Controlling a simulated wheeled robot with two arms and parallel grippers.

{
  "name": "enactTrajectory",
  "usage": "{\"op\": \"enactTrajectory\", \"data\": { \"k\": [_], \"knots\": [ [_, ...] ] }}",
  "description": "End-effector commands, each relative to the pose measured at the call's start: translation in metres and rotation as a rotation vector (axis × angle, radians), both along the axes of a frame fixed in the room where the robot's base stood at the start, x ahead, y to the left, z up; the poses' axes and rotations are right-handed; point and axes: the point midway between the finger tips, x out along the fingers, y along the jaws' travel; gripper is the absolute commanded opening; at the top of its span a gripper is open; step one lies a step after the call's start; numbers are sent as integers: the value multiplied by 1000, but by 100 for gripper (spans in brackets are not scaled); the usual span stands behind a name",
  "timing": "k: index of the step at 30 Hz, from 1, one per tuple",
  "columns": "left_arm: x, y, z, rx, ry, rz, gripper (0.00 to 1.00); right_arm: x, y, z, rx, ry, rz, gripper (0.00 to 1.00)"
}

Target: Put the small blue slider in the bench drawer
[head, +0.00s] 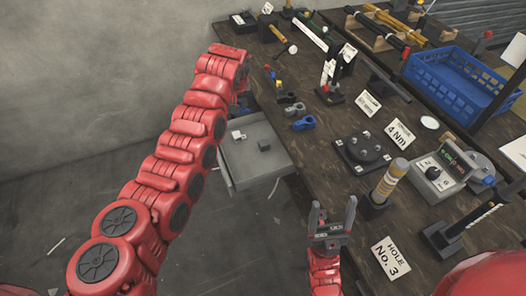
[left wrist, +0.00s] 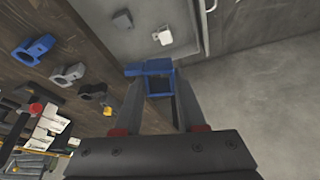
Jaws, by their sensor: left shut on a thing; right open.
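My left gripper (left wrist: 152,82) is shut on the small blue slider (left wrist: 148,66), a blue piece with a square frame shape, in the left wrist view. In the head view my left arm hides this gripper and the slider. The bench drawer (head: 232,168) is pulled out at the left edge of the bench. It also shows at the top of the left wrist view (left wrist: 185,14), beyond the fingertips. A white piece (head: 238,135) and a dark grey block (head: 264,145) lie in it. My right gripper (head: 333,215) is open and empty near the bench's front edge.
A blue ring-shaped part (head: 304,123) and a dark one (head: 295,109) lie on the bench near the drawer.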

Motion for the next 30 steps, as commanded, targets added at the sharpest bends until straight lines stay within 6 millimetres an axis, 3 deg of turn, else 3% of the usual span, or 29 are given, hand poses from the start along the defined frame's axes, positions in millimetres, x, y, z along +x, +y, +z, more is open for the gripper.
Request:
{"op": "enactTrajectory", "data": {
  "k": [4, 10, 18, 24, 30],
  "knots": [
    [-1, -19, -43, 2, -96, 18, 0, 0, 0, -21, 0, 0, 0, 75],
    [-11, -30, -101, 27, -301, 53, 0, 0, 0, -49, 0, 0, 0, 75],
    [-55, -24, -170, 65, -626, 76, 0, 0, 0, -90, 0, 0, 0, 75],
    [-112, -12, -191, 75, -874, 52, 0, 0, 0, -125, 0, 0, 0, 75],
    [-178, -12, -171, 42, -1066, -20, 0, 0, 0, -155, 0, 0, 0, 75]
  ]
}}
